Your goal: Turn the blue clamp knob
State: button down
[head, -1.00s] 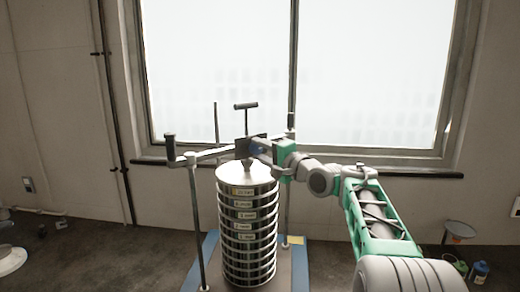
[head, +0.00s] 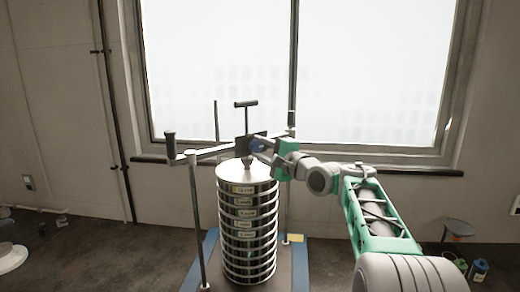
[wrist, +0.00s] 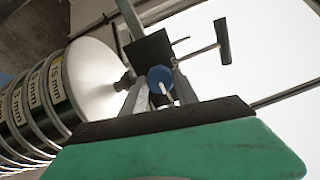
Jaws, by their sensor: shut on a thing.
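The blue clamp knob (head: 257,145) sits on the crossbar just above the sieve stack's lid. In the wrist view the knob (wrist: 160,77) shows as a round blue piece with a pale bar across its lower part. My gripper (head: 262,147) reaches in from the right. Its two grey fingers (wrist: 160,90) stand on either side of the knob, shut on it. The contact faces are partly hidden. A black plate (wrist: 150,52) is right behind the knob. The crossbar (head: 215,152) runs left to a black upright grip (head: 170,146).
The metal sieve stack (head: 248,230) stands on a blue-edged base (head: 300,265) between upright rods (head: 196,225). A black T-handle (head: 246,104) rises above the crossbar. Small bottles (head: 478,268) and a funnel (head: 459,229) are at the far right. A window is behind.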

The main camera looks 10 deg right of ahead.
jog(key=c, duration=0.9)
grip_release()
jog(key=b+v, duration=0.3)
jog(key=v, duration=0.4)
jog(key=shift+s+d, duration=0.2)
jog(key=shift+s, duration=0.15)
